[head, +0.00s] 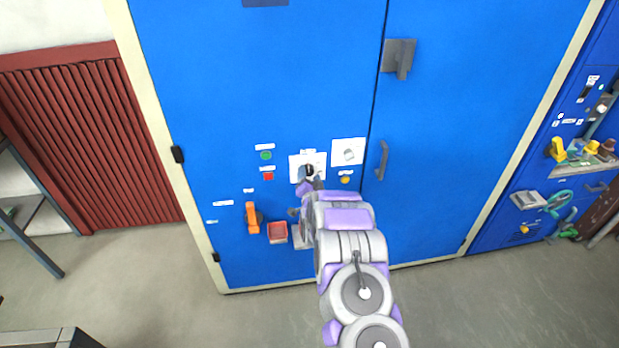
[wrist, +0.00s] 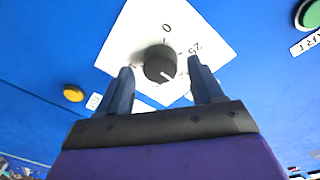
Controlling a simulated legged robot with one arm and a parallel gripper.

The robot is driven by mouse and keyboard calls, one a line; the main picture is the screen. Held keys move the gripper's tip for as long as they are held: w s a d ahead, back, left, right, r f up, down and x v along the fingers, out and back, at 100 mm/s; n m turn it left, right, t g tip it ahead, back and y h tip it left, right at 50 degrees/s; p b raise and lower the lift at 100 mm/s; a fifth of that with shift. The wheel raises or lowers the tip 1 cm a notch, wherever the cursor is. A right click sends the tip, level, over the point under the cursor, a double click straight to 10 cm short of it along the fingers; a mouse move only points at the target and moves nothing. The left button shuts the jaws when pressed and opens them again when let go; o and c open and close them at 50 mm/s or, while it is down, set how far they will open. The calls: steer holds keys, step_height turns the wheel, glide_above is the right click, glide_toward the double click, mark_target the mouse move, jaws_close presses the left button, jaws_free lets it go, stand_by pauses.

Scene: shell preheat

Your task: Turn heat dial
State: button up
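The heat dial is a dark round knob (wrist: 159,63) on a white square plate (wrist: 205,22) with printed marks, among them "0" and "25". In the head view the plate (head: 295,160) sits on the blue cabinet door, and the dial (head: 308,170) is partly covered by my gripper. In the wrist view my gripper (wrist: 160,82) has its two dark fingers apart, one on each side of the dial in the picture. A clear gap shows between each finger and the knob. Whether the fingertips reach the knob's depth I cannot tell.
A green button (head: 266,155), a red button (head: 268,176) and a second white dial plate (head: 348,151) are close by. A yellow button (wrist: 73,93) is left of the plate. An orange handle (head: 252,217) and a red box (head: 277,232) are lower down. A door handle (head: 382,160) is to the right.

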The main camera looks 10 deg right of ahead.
steer(key=c, duration=1)
